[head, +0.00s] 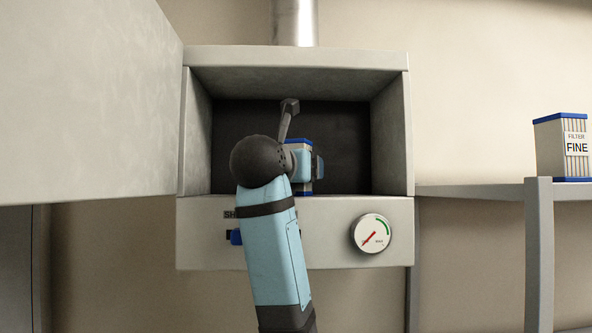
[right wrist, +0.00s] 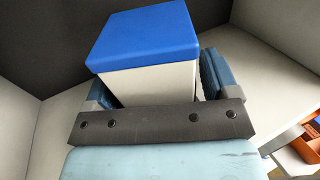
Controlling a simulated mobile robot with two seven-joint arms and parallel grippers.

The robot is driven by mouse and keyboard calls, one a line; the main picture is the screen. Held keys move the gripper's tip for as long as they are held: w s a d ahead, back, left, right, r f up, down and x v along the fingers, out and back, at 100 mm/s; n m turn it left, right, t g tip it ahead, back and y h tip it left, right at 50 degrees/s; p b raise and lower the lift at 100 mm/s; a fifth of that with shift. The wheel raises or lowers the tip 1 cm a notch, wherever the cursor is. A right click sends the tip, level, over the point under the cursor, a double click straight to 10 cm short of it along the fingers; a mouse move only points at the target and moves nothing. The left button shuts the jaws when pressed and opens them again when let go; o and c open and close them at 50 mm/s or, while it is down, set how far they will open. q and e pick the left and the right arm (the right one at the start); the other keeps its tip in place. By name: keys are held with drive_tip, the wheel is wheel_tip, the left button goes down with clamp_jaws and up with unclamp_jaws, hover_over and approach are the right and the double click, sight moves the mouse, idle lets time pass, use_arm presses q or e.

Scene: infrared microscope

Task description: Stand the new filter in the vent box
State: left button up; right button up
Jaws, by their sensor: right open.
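The vent box (head: 295,57) is open at the front, with a dark back wall. A filter with a blue cap (head: 299,141) and pale sides stands inside it on the box floor, partly hidden by my right arm. In the right wrist view the filter (right wrist: 145,38) looks upright. My right gripper (head: 314,166) is inside the box at the filter. In the right wrist view my right gripper (right wrist: 150,85) is open, with one finger on each side of the filter and a gap at the right finger. My left gripper is out of view.
The box's large door (head: 85,100) stands open at the left. A gauge (head: 371,234) and a partly hidden blue switch (head: 236,237) are on the front panel below the opening. Another filter, labelled FINE (head: 564,149), stands on a shelf (head: 480,191) at the right.

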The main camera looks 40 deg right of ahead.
drive_tip(key=b+v, duration=0.4)
drive_tip(key=v, duration=0.8)
drive_tip(key=shift+b, duration=0.35)
drive_tip(key=shift+r, duration=0.1)
